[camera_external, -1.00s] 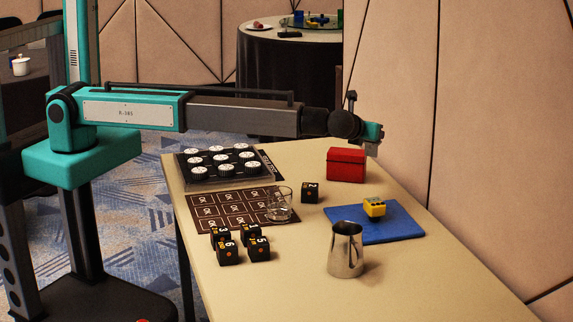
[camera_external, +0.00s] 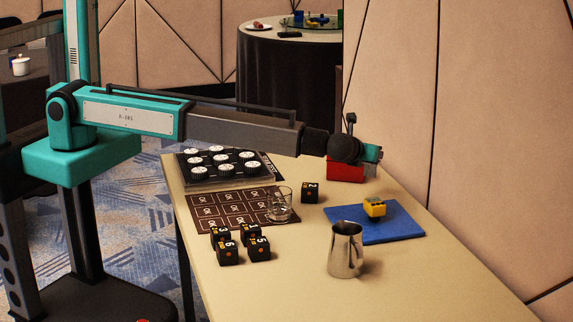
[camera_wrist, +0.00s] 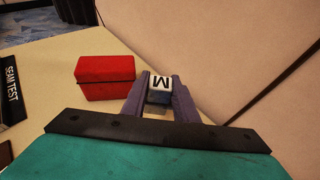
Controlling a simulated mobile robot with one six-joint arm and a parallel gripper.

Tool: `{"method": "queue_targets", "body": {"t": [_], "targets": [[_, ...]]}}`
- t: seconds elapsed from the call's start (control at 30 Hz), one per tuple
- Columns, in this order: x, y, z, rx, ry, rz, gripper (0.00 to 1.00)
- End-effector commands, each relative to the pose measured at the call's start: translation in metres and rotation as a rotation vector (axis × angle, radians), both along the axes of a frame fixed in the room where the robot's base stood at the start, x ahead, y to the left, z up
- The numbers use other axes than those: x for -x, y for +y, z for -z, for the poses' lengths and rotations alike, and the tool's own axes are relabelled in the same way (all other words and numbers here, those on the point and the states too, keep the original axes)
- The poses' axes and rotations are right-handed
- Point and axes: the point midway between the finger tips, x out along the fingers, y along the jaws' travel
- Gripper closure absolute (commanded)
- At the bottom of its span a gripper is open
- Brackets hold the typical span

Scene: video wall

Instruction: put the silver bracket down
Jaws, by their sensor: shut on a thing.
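My gripper (camera_wrist: 159,100) is shut on a small piece, taken as the silver bracket (camera_wrist: 160,83). In the external view my gripper (camera_external: 371,154) is at the far right end of the table, in front of the red box, and the held piece cannot be made out. I cannot tell whether the piece touches the table.
The red box (camera_wrist: 105,78) stands close left of my fingers in the wrist view; the wall rises just beyond. A blue mat (camera_external: 400,233) with a yellow block (camera_external: 375,208), a metal pitcher (camera_external: 345,252), a glass (camera_external: 279,208) and black cubes (camera_external: 258,248) share the table.

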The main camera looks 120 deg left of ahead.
Motion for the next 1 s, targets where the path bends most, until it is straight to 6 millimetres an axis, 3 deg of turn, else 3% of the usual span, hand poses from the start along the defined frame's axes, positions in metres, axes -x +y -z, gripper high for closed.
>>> {"method": "queue_targets", "body": {"t": [0.2,0.67,1.0], "targets": [[-0.001,0.0,0.02,-0.002,0.0,0.001,1.0],[0.0,0.0,0.027,-0.002,0.001,0.001,1.0],[0.0,0.0,0.058,-0.002,0.001,0.001,1.0]]}}
